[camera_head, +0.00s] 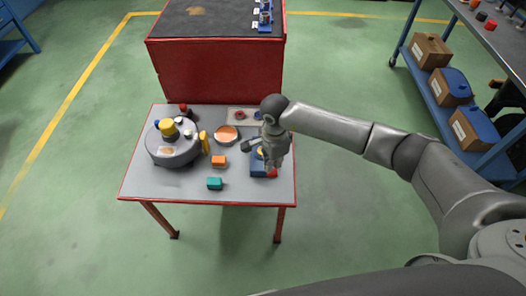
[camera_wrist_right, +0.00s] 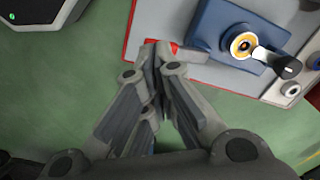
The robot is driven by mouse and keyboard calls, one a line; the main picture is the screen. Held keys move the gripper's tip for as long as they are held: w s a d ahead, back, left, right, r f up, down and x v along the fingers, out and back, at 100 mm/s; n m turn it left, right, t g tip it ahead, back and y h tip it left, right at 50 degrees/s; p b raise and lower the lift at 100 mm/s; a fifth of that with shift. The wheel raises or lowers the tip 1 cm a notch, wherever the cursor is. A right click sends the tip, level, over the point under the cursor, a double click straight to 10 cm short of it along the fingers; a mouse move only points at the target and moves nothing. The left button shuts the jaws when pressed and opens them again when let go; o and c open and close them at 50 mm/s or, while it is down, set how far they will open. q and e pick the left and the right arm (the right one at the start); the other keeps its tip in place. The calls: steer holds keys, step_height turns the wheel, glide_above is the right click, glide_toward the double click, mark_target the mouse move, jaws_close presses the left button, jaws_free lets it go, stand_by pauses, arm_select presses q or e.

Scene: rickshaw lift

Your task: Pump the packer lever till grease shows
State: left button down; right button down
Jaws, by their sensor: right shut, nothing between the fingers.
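A blue block-shaped unit (camera_wrist_right: 212,32) sits on the grey table and looks like the packer. On top it has a yellow-and-white ring (camera_wrist_right: 241,45), from which a short grey lever with a black end knob (camera_wrist_right: 288,67) sticks out to the right in the wrist view. My right gripper (camera_wrist_right: 160,48) is shut and empty. Its tips are by the table's edge, beside the unit and apart from the lever. No grease can be made out. My left gripper is not in view.
The grey table (camera_head: 140,185) also holds a round grey drum (camera_head: 172,150) with a yellow knob, an orange dish (camera_head: 227,134), an orange block (camera_head: 219,161) and a teal block (camera_head: 215,184). A red cabinet (camera_head: 215,75) stands behind.

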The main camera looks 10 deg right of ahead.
steer(key=shift+f, duration=0.1)
steer(key=shift+f+b, duration=2.3)
steer(key=shift+f, duration=0.05)
steer(key=shift+r+p, duration=2.75)
steer(key=shift+r, duration=1.65)
step_height(320, 180, down, 2)
steer(key=n+p, duration=0.1)
steer(key=n, duration=0.3)
steer(key=n+p, duration=0.1)
steer(key=n, duration=0.1)
steer(key=shift+f+p, duration=0.25)
steer(key=shift+p, duration=0.1)
steer(key=shift+f+b, duration=0.75)
